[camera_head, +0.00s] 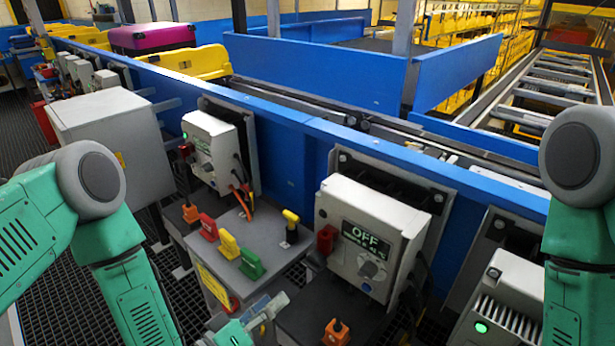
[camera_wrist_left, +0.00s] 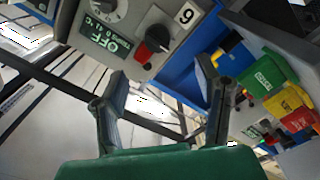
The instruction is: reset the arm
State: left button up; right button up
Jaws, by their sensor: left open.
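My left arm (camera_head: 135,290) is green with a grey joint and comes in from the left. My left gripper (camera_head: 265,312) is low in the head view, in front of a grey shelf and below the white control box marked OFF (camera_head: 365,240). In the left wrist view its two fingers (camera_wrist_left: 160,95) are spread apart with nothing between them. The OFF box (camera_wrist_left: 135,35) with a dial and a red-and-black knob (camera_wrist_left: 152,48) lies beyond the fingertips. My right arm (camera_head: 575,230) stands at the right edge; its gripper is outside the view.
Red (camera_head: 208,227), yellow (camera_head: 228,246) and green (camera_head: 251,264) handles stand on the shelf (camera_head: 270,250) near my left gripper. An orange piece (camera_head: 336,332) is low in front. A blue conveyor rail (camera_head: 300,125) runs behind; a magenta case (camera_head: 150,37) sits farther back.

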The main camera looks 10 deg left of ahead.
pick_arm(q)
jog(key=s+a+f+m+g+y, duration=0.2)
jog(key=s+a+f+g+y, duration=0.1)
jog(key=s+f+g, duration=0.4)
jog(key=s+a+f+g+y+b, duration=0.1)
jog(key=s+a+f+g+y, duration=0.2)
jog(key=s+a, duration=0.4)
jog(key=s+a+f+m+g+y+b, duration=0.1)
jog(key=s+a+f+g+y, duration=0.1)
jog(key=s+a, duration=0.4)
jog(key=s+g+y, duration=0.1)
jog(key=s+y, duration=0.1)
jog(key=s, duration=0.1)
jog(key=shift+s+a+f+g, duration=0.2)
jog(key=shift+a+f+g, duration=0.2)
